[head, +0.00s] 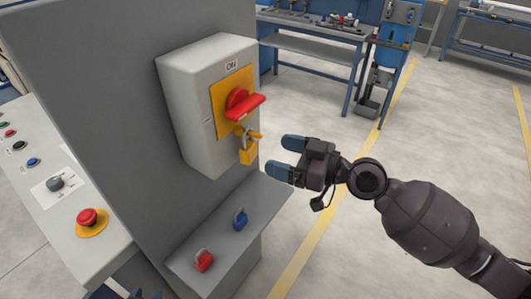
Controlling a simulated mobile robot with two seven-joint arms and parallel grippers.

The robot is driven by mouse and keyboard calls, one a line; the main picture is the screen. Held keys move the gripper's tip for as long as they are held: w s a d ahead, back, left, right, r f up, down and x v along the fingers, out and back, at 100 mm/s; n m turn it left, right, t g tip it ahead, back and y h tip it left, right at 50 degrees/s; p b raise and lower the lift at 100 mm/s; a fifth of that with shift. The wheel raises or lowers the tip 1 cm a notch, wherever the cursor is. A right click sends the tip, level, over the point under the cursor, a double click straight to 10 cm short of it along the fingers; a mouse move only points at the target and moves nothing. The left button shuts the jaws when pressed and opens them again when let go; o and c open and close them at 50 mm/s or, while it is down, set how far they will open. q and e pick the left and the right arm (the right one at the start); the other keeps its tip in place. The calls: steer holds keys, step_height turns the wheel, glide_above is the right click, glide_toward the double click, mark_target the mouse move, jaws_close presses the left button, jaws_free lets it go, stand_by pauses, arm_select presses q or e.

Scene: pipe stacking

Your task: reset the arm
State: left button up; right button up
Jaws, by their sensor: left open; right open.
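My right gripper (284,157) is on an arm that comes in from the right. Its two blue-tipped fingers are apart with nothing between them. It points left, in front of and to the right of the grey switch box, and looks clear of the yellow padlock (249,153). My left gripper (122,293) shows only in part at the bottom left edge, below the sloped control panel. Its blue fingertips are apart, and the rest of it is cut off by the frame.
The switch box (190,106) has a red rotary handle (240,101) on a yellow plate and is fixed to a grey cabinet (100,75). A ledge (222,262) holds a red padlock (204,260) and a blue padlock (240,219). The control panel (112,247) has a red emergency button (88,220). Open floor lies behind.

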steer(key=shift+b+v, duration=0.65)
steer(key=shift+v, duration=1.7)
steer(key=w+d+f+m+t+h, duration=0.2)
steer(key=w+d+f+t+h, duration=0.1)
steer(key=w+d+t, duration=0.15)
steer(key=s+d+f+m+t+h, duration=0.25)
steer(key=d+f+m+h, duration=0.3)
steer(key=f, duration=0.45)
steer(key=s+d+f+m+g+h, duration=0.1)
steer(key=s+d+f+m+h, duration=0.1)
steer(key=s+f, duration=0.7)
steer(key=s+d+f+m+g+h, duration=0.2)
steer(key=s+d+f+h, duration=0.3)
steer(key=s+d+f, duration=0.2)
steer(key=s+f, duration=0.2)
steer(key=shift+s, duration=0.35)
